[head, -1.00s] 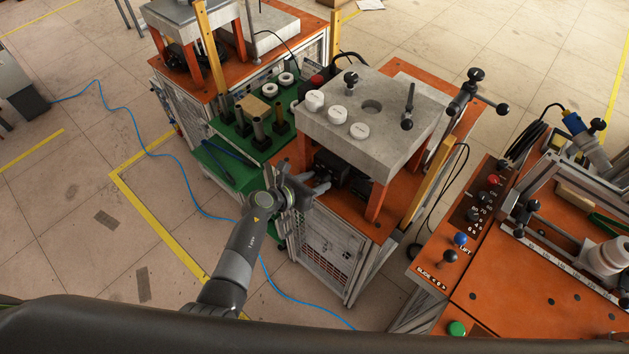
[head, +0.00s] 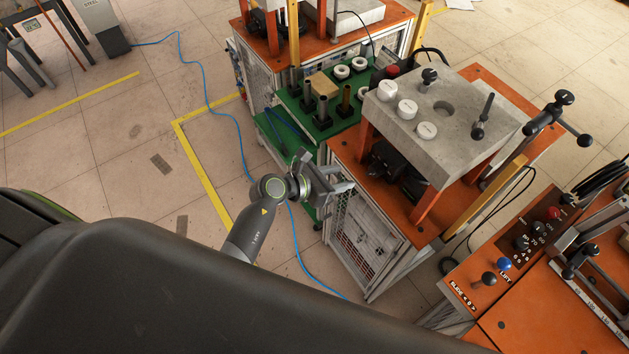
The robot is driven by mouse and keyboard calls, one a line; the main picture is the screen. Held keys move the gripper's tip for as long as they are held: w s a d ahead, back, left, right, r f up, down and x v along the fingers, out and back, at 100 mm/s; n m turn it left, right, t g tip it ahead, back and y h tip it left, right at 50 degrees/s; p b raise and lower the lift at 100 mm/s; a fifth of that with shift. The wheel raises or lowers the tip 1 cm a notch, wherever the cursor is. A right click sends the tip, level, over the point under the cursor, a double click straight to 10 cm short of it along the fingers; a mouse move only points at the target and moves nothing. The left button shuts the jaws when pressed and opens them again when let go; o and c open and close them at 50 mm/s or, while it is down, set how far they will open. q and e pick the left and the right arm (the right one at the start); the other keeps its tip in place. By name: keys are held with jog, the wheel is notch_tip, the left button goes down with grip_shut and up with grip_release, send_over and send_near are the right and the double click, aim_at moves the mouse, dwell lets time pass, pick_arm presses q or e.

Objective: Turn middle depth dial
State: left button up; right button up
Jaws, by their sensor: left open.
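Three white round dials stand in a slanting row on the left part of a grey block top. The middle dial (head: 407,109) lies between the upper-left dial (head: 387,90) and the lower-right dial (head: 426,131). Their markings are too small to read. My left gripper (head: 343,179) is open and empty, left of and below the dials in the picture, by the near-left corner of the orange cabinet top. It is apart from the dials. My right gripper is not in view.
The grey block (head: 468,147) stands on orange legs above the orange cabinet (head: 346,151). A black lever (head: 483,117) and a black knob (head: 429,77) rise from it. A green table (head: 330,130) stands behind my gripper. A blue cable (head: 239,140) crosses the floor.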

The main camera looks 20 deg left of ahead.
pick_arm(q)
jog(key=b+v, duration=0.1)
jog(key=v, duration=0.6)
jog(key=shift+s, duration=0.1)
